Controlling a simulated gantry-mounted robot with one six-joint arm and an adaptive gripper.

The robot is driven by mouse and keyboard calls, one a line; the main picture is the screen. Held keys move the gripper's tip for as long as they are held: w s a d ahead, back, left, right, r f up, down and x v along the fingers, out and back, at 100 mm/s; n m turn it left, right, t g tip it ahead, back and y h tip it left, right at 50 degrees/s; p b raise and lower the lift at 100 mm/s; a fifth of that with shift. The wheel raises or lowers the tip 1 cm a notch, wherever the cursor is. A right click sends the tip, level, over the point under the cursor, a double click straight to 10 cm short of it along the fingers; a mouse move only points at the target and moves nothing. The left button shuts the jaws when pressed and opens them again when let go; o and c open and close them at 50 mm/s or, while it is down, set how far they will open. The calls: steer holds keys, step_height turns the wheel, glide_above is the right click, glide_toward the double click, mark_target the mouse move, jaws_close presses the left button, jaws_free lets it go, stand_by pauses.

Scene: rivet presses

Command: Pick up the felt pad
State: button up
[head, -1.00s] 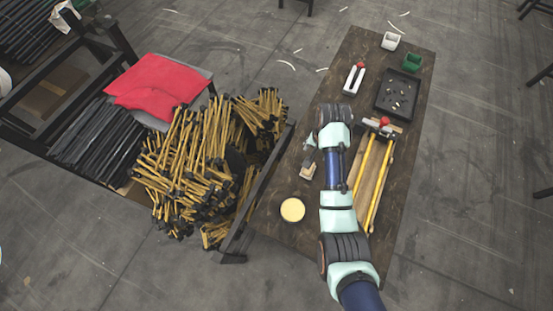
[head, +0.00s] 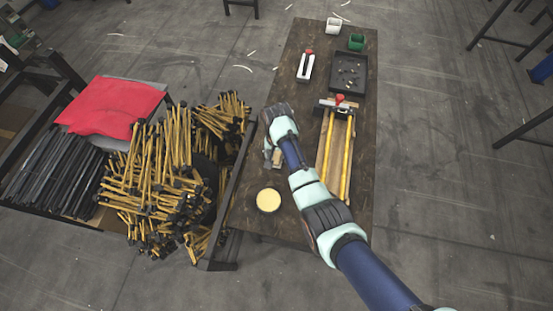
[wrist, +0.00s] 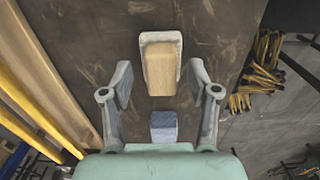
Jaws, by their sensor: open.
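In the wrist view, a small tan block (wrist: 160,72) with a pale grey, rounded surround lies on the dark bench top. A small blue-grey block (wrist: 163,126) sits closer to my palm, in line with it. I cannot tell for certain which of these is the felt pad. My gripper (wrist: 160,84) is open above them, one finger on each side. The fingers appear apart from both pieces. In the head view, my arm and wrist largely hide this spot on the bench's left side.
On the bench (head: 295,45) stand a wooden fixture with yellow rails (head: 347,160), a round pale-yellow disc (head: 268,200), a black tray (head: 333,82), and white and green (head: 357,41) bins. Left of it are yellow-handled pieces (head: 165,180) and a red cloth (head: 112,105).

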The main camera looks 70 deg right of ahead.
steer(key=shift+f, duration=0.45)
jaws_close()
steer(key=shift+r, duration=0.1)
step_height(320, 180, up, 20)
steer(key=p, duration=0.7)
steer(key=shift+p, duration=0.4)
